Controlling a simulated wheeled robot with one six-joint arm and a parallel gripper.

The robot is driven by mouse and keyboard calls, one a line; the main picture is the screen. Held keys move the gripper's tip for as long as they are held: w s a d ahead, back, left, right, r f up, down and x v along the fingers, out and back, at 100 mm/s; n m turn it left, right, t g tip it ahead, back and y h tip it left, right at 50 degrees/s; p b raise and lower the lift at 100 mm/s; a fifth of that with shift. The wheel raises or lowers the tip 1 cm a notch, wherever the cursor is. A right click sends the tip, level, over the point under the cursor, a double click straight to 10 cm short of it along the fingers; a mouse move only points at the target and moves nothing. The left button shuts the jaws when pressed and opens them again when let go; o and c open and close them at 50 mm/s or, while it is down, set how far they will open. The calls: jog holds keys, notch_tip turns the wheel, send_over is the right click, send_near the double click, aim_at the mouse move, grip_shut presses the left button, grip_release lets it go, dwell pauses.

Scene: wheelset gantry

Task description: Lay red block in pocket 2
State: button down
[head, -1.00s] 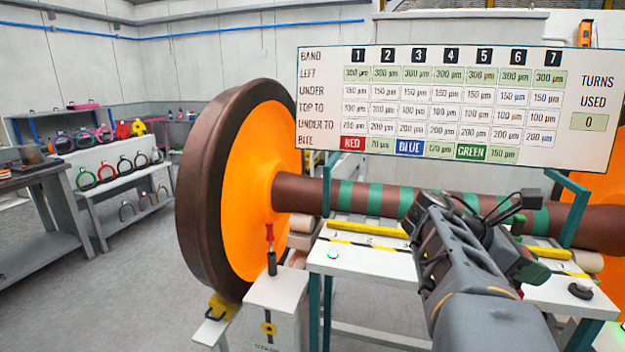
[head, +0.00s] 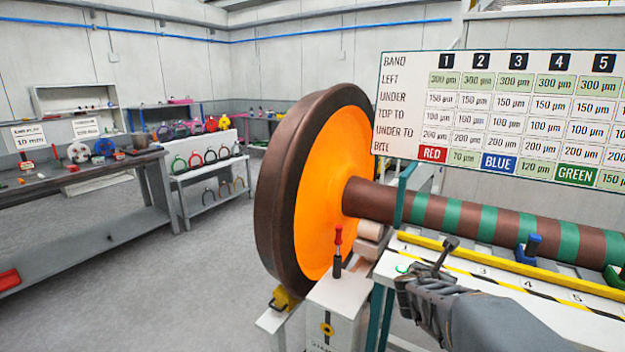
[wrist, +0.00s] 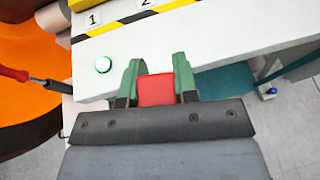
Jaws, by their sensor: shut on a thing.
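The red block (wrist: 157,91) is between the two green fingers of my gripper (wrist: 157,82) in the wrist view. My gripper is shut on it, over the left end of the white bench top (wrist: 200,45). The number plates 1 (wrist: 93,19) and 2 (wrist: 145,3) lie beyond the block, at the top of that view; plate 2 is cut by the edge. I cannot make out pocket 2 itself. In the head view my arm hides part of the bench's left end, and the red block does not show there.
A lit green button (wrist: 103,64) is left of the fingers. A red-handled tool (head: 338,250) stands on a white post beside the orange wheel (head: 335,190). A blue item (head: 529,249) and a green one (head: 614,279) sit by the banded axle (head: 455,215). A workbench stands left.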

jog(key=w+a+f+n+t+y, duration=0.1)
jog(key=a+f+n+y, duration=0.1)
jog(key=a+f, duration=0.3)
jog(key=w+a+f+n+t+y+p, duration=0.1)
jog(key=a+f, duration=0.4)
jog(key=a, duration=0.7)
jog(key=shift+w+a+n+t+y, duration=0.15)
jog(key=shift+n+t+y, duration=0.65)
jog(key=shift+n+y, duration=0.55)
jog(key=shift+f, duration=0.1)
